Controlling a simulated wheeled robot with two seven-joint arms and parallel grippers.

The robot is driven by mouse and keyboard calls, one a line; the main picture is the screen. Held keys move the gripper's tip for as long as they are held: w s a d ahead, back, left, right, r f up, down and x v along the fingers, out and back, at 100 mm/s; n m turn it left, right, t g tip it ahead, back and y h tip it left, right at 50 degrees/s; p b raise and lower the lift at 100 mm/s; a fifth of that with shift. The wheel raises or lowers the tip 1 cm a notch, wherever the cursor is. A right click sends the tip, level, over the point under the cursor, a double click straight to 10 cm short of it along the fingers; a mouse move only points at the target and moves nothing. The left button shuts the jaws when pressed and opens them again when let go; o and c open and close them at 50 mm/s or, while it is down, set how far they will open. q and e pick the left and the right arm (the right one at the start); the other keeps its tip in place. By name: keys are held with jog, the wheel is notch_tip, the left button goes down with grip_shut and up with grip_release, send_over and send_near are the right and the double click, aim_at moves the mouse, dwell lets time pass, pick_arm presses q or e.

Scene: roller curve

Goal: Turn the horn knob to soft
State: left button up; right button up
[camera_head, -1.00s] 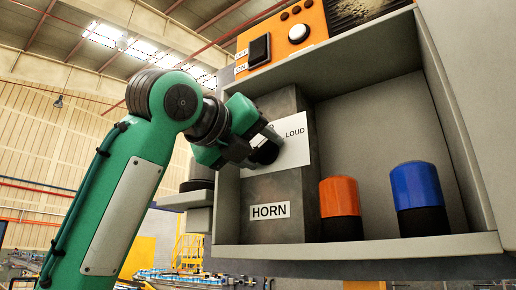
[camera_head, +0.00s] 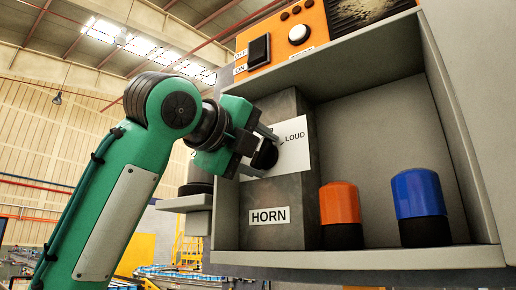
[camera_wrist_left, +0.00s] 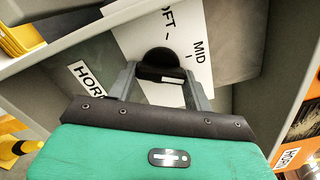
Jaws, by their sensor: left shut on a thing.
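The horn box (camera_head: 285,225) is a dark grey block with a HORN label (camera_head: 269,215) low on its front. A white dial plate (camera_head: 297,154) above it reads LOUD at its right; MID and part of SOFT show in the left wrist view (camera_wrist_left: 197,50). The black round horn knob (camera_head: 265,157) sits on this plate, and in the left wrist view the knob (camera_wrist_left: 159,62) lies between the fingers. My left gripper (camera_wrist_left: 160,85) is shut on the knob's bar, which carries a small white mark. I cannot tell exactly which word it points to. My right gripper is not in view.
The box stands inside a grey shelf (camera_head: 360,257). To its right are an orange-topped cylinder (camera_head: 339,205) and a blue-topped cylinder (camera_head: 416,195). The shelf's side walls are close.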

pick_arm(q)
jog(key=n, duration=0.2)
jog(key=shift+r+n, duration=0.1)
jog(key=shift+n, duration=0.3)
jog(key=n, duration=0.3)
jog(key=shift+n, duration=0.3)
jog(key=n, duration=0.3)
jog(key=shift+n, duration=0.3)
jog(key=n, duration=0.2)
jog(key=shift+r+n, duration=0.1)
jog(key=shift+n, duration=0.7)
jog(key=shift+n+b, duration=0.35)
jog(key=shift+n, duration=0.45)
jog(key=shift+w+r+n, duration=0.1)
jog(key=shift+n, duration=1)
jog(key=shift+a+n, duration=0.1)
jog(key=shift+n, duration=0.2)
jog(key=o, duration=1)
jog(key=shift+s+a+b, duration=0.15)
jog(key=shift+s+b, duration=0.05)
jog(key=shift+b, duration=0.15)
jog(key=shift+b+v, duration=1.7)
jog(key=shift+v, duration=4.95)
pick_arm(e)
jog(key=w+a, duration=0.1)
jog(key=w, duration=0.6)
